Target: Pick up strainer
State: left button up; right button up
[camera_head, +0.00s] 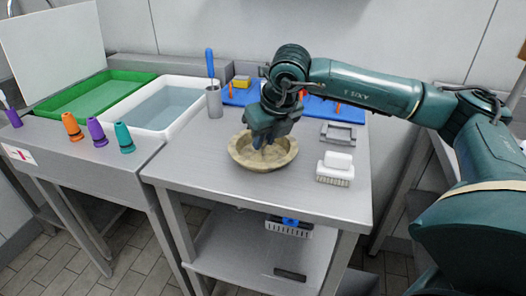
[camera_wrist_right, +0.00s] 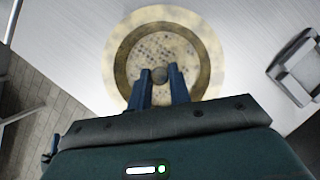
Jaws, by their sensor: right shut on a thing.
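The strainer shows in the right wrist view as a round perforated tan disc (camera_wrist_right: 150,46) with a dark knob at its middle. It sits inside a tan bowl (camera_head: 240,159), whose pale rim (camera_wrist_right: 117,52) rings it. The bowl stands on the grey metal table. My right gripper (camera_wrist_right: 161,76) comes down from above into the bowl. Its two fingers are shut on the strainer's knob. In the head view the right gripper (camera_head: 262,144) hides much of the strainer. I cannot tell whether the strainer is lifted off the bowl. My left gripper is not in view.
Right of the bowl are a white brush (camera_head: 336,172) and a grey handled tool (camera_head: 338,134). A grey cup (camera_head: 214,102) with a blue-handled tool stands behind left. A blue mat (camera_head: 318,107) lies behind. Coloured cones and a white basin (camera_head: 150,131) are left. The table's front is clear.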

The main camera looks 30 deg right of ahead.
aim_at(265, 141)
grip_shut()
notch_tip(265, 141, up, 10)
jog(key=shift+p, duration=0.35)
dwell(0.6)
